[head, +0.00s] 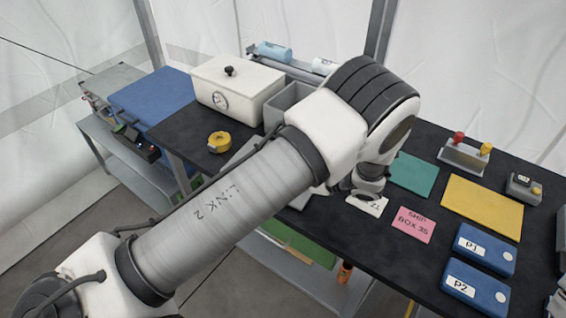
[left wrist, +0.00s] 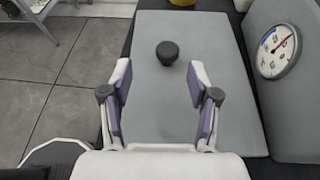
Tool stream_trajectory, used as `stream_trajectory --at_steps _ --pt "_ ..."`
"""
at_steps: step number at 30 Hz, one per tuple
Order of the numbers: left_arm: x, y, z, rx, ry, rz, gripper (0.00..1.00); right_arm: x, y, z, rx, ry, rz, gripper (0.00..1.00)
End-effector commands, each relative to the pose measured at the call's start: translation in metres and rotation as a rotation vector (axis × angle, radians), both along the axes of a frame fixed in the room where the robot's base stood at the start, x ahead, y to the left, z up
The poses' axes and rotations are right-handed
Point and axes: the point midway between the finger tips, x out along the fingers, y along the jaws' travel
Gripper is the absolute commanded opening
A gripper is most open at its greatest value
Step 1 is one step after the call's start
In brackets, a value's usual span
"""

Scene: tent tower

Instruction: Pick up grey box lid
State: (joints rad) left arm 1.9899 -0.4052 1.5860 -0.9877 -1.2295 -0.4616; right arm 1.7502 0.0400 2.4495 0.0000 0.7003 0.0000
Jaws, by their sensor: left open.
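The grey box lid (left wrist: 226,62) lies flat on the dark table, its black round knob (left wrist: 167,53) facing up. In the head view only a strip of the lid (head: 243,151) shows, the rest hidden behind my left arm. In the left wrist view my left gripper (left wrist: 160,75) is open and empty above the lid, and the knob appears just beyond its fingertips, between them. In the head view the left fingers are hidden by the arm. The open grey box (head: 284,103) stands behind the lid, partly covered by the arm. My right gripper is not in view.
A grey wall with a dial gauge (left wrist: 278,52) stands close right of the lid in the wrist view. A white lidded box (head: 235,88) and yellow tape roll (head: 219,142) are nearby. Pink card (head: 407,224), yellow mat (head: 482,207) and blue boxes (head: 486,245) lie to the right.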

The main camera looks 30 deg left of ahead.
Motion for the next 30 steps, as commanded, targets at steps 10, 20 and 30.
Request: stream_trajectory --at_steps 10,20,30 --pt "0.01 0.025 -0.007 -0.017 -0.025 0.001 0.61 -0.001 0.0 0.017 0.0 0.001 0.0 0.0" --pt "0.008 0.064 -0.03 -0.016 -0.028 -0.001 0.61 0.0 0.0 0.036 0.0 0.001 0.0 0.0" --pt "0.008 0.064 -0.031 -0.016 -0.028 -0.002 0.0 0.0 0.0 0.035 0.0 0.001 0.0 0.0"
